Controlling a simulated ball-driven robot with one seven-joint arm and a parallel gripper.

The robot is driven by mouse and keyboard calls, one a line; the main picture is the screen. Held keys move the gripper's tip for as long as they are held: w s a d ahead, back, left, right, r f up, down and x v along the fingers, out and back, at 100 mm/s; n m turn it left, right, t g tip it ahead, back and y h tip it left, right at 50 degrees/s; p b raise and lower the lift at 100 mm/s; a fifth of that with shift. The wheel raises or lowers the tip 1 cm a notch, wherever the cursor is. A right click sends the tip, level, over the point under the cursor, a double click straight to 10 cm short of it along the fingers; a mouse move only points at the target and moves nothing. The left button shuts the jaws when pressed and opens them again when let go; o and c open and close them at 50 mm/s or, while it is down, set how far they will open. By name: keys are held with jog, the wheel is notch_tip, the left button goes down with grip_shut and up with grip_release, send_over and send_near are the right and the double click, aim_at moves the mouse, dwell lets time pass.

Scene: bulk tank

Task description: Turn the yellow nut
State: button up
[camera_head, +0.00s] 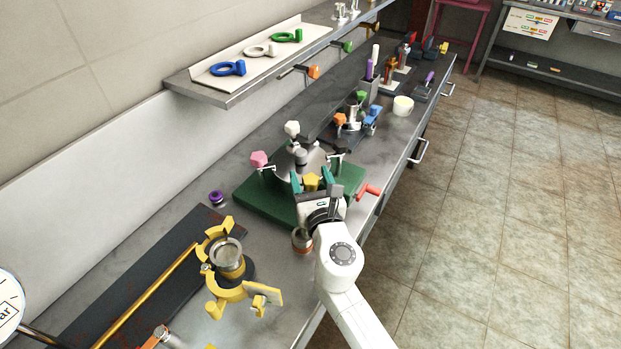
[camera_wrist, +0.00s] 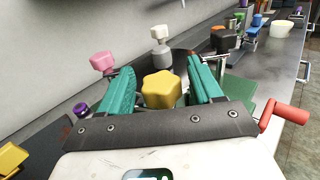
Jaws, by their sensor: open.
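The yellow nut (camera_head: 311,181) is a star-shaped knob on the near side of a round metal tank lid (camera_head: 316,160) over a green base (camera_head: 250,195). In the wrist view the yellow nut (camera_wrist: 162,90) sits between the two teal fingers. My gripper (camera_head: 311,182) is open, one finger on each side of the nut. In the wrist view (camera_wrist: 163,85) a gap shows between each finger and the nut. The lower part of the nut is hidden behind the gripper body.
A pink knob (camera_head: 259,159), a white knob (camera_head: 292,128) and a black knob (camera_head: 339,146) stand around the lid. A red handle (camera_head: 368,191) juts out at right. A yellow clamp (camera_head: 228,285) stands at front left. A shelf (camera_head: 250,80) overhangs the bench's back.

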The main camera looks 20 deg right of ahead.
jog(key=shift+c, duration=0.2)
jog(key=c, duration=0.9)
